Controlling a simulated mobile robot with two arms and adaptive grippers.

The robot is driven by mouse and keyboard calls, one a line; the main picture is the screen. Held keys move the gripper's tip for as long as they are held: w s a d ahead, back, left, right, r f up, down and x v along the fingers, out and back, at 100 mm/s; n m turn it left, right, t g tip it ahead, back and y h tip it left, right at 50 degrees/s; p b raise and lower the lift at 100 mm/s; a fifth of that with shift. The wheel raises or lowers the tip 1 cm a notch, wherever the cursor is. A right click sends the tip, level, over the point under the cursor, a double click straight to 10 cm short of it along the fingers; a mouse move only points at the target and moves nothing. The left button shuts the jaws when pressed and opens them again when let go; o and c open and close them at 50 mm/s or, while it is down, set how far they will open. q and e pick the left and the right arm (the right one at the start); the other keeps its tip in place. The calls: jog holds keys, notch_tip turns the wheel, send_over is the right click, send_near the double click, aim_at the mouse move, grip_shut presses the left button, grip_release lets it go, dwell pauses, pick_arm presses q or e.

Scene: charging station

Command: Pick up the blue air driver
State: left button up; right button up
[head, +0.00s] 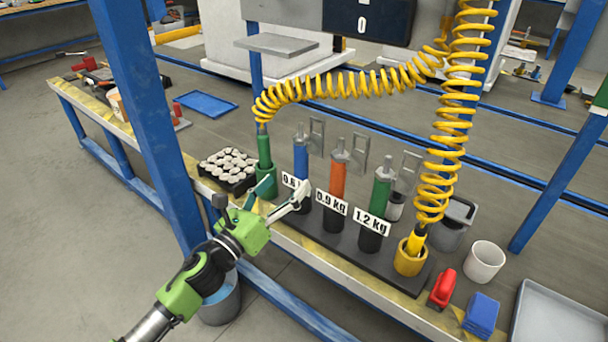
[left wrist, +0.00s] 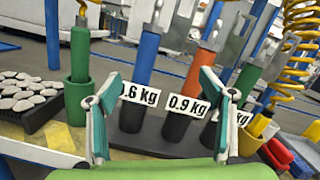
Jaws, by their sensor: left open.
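The blue air driver (head: 301,158) stands upright in a black holder in the row, behind a label that reads 0.6 Kg in the left wrist view. It also shows in the left wrist view (left wrist: 144,57). My left gripper (head: 283,196) is open and empty, in front of the row, with its fingers pointing toward the holders. In the left wrist view its two fingers (left wrist: 160,98) stand apart, with the 0.6 kg label and the blue driver's holder between them. The left gripper partly hides the label in the head view. My right gripper is not in view.
An orange driver (head: 337,180) and a green driver (head: 381,190) stand to the right. A green holder (head: 264,165) with a coiled yellow hose stands left, by a tray of pale pieces (head: 228,166). A blue post (head: 150,110) rises beside my left arm.

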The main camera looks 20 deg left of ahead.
aim_at(304, 167)
pick_arm(q)
jog(key=x, duration=1)
jog(key=shift+w, duration=0.35)
jog(key=c, duration=1.6)
jog(key=shift+r, duration=0.2)
jog(key=shift+c, duration=1.3)
jog(key=shift+r, duration=0.15)
